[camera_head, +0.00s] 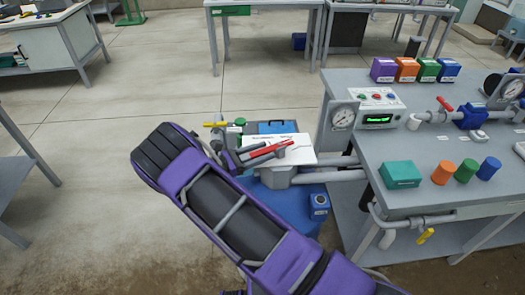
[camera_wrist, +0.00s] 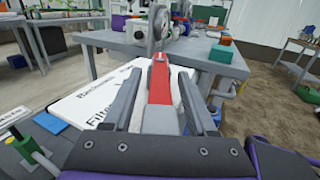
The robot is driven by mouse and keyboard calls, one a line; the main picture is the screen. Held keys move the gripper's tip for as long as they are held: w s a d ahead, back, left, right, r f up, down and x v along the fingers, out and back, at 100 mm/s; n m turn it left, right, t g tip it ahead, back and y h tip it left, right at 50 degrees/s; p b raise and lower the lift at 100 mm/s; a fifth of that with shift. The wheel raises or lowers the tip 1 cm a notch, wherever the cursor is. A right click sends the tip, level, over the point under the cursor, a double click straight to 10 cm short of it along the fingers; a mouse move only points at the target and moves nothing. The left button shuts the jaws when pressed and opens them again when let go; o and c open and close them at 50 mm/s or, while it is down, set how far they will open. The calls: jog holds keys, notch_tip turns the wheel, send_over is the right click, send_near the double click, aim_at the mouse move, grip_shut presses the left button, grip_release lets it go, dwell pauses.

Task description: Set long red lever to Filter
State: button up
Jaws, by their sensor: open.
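The long red lever (camera_head: 264,154) lies over a white label plate (camera_head: 302,149) on the valve beside the bench. In the wrist view the red lever (camera_wrist: 160,84) runs away from me between the fingers of my gripper (camera_wrist: 159,74). The fingers are open, one on each side of the lever, with a gap visible near the tips. Whether either finger touches it I cannot tell. The white plate (camera_wrist: 80,104) shows "Filter" and a longer word starting "Back" to the lever's left. The lever's near end is partly hidden between the fingers.
A grey bench (camera_head: 440,160) with gauges, a small red valve handle (camera_head: 445,104) and coloured boxes stands to the right. A blue tank (camera_head: 285,200) is under the plate. A yellow-handled valve (camera_head: 215,124) is close to my wrist. Open floor lies to the left.

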jog(key=shift+d, duration=0.1)
grip_shut()
dwell(0.3)
dwell(1.1)
